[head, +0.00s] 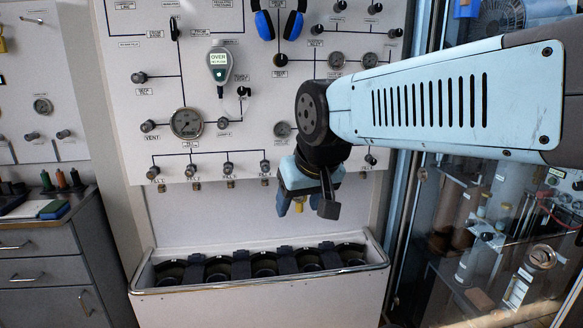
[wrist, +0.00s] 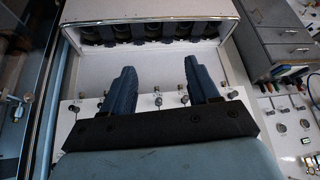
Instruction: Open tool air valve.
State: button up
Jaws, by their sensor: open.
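The fill panel (head: 255,80) is a white upright board with gauges, black lines and several small valve knobs. Its labels are mostly too small to read, so I cannot tell which knob is the tool air valve. A row of knobs runs along the panel's lower part, one of them (head: 265,166) just left of my gripper (head: 292,208). My gripper hangs in front of the panel's lower right, pointing down. In the wrist view, my gripper (wrist: 159,66) has its two blue fingers wide apart with nothing between them. My arm hides part of the panel's right side.
A white bin (head: 255,291) with several dark cylinder slots stands below the panel. Blue ear defenders (head: 265,24) hang at the top. A glass-fronted cabinet (head: 490,230) is at right, a grey drawer unit (head: 45,260) at left. The panel's lower left front is clear.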

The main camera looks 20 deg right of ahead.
jog(key=w+d+f+m+t+h, duration=0.1)
jog(key=w+d+f+m, duration=0.2)
jog(key=w+m, duration=0.35)
jog(key=w+d+f+m+t, duration=0.2)
jog(key=w+m, duration=0.2)
jog(key=w, duration=0.5)
jog(key=w+d+f+m+t+h, duration=0.1)
jog(key=w+d+f+m, duration=0.2)
jog(key=w+m, duration=0.3)
jog(key=w+d+f+m+t+h, duration=0.1)
jog(key=w+d+f+m+t, duration=0.1)
jog(key=w+d+m+t, duration=0.5)
jog(key=w+d+f+m+t+h, duration=0.1)
jog(key=w+d+f+m, duration=0.15)
jog(key=d+m, duration=0.6)
jog(key=w+m, duration=0.1)
jog(key=w, duration=0.5)
jog(key=w+m, duration=0.1)
jog(key=w, duration=0.5)
jog(key=shift+w+d+m, duration=0.2)
jog(key=shift+w+m, duration=0.05)
jog(key=shift+m, duration=0.15)
jog(key=c, duration=1)
